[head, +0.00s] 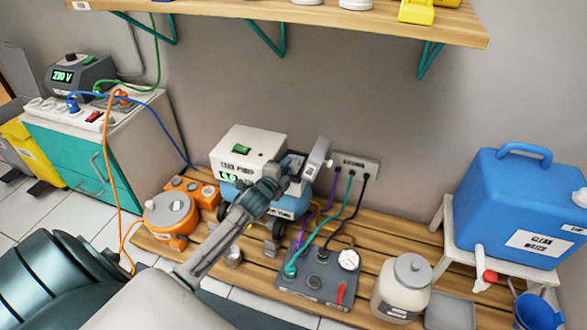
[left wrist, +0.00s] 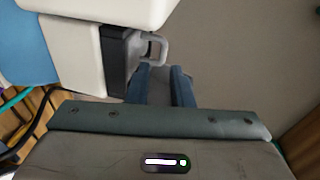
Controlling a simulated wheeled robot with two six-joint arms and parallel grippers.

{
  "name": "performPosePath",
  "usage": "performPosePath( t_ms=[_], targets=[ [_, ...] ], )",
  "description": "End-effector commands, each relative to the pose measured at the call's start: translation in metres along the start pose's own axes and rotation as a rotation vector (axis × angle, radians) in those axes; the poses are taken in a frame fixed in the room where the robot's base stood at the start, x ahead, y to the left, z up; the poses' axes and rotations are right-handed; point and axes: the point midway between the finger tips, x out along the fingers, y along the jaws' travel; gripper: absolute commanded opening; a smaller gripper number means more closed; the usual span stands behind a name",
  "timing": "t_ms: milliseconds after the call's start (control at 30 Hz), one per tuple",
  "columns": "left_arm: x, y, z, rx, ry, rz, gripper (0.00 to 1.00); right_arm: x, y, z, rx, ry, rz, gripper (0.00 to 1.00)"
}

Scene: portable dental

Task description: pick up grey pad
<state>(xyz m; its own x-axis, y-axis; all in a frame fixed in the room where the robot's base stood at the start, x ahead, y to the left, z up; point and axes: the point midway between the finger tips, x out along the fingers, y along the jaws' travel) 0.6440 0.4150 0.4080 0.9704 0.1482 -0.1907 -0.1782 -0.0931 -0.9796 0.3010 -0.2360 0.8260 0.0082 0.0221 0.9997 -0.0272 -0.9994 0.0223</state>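My left gripper (head: 291,177) is in front of the right side of the white and blue pump (head: 240,146), close to its raised pale flap (head: 318,158). In the left wrist view its two blue fingers (left wrist: 168,86) stand apart. A grey surface (left wrist: 160,90) fills the gap between them; I cannot tell whether it is the grey pad or whether the fingers press on it. A grey latch-like loop (left wrist: 158,46) on a dark panel is just beyond the fingertips. My right gripper is not in view.
The slatted wooden bench (head: 380,258) carries a grey socket box (head: 318,282) with cables, a white jar (head: 403,288) and a grey tray (head: 450,311). A blue water container (head: 515,205) stands at right. A wooden shelf (head: 330,20) overhangs the back.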

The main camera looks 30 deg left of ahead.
Motion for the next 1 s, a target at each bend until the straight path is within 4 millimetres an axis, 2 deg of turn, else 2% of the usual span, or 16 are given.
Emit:
performPosePath(
  t_ms=[133, 267, 400, 767, 867, 1000],
  targets=[
    [0.013, 0.001, 0.002, -0.002, 0.0, -0.002, 0.2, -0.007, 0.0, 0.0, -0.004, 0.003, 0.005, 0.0],
    [0.034, 0.0, 0.005, -0.003, -0.001, -0.003, 0.2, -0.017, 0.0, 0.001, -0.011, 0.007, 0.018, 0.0],
    [0.048, -0.001, 0.005, -0.002, -0.001, 0.0, 0.2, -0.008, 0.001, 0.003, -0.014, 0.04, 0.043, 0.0],
    [0.054, -0.003, 0.005, -0.001, 0.0, 0.001, 0.2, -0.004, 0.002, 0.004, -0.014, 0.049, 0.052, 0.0],
    [0.053, -0.003, 0.005, -0.001, 0.0, 0.001, 0.0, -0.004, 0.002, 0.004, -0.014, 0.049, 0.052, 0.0],
    [0.053, -0.003, 0.005, -0.001, 0.0, 0.0, 0.0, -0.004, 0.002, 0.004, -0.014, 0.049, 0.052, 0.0]
  ],
)
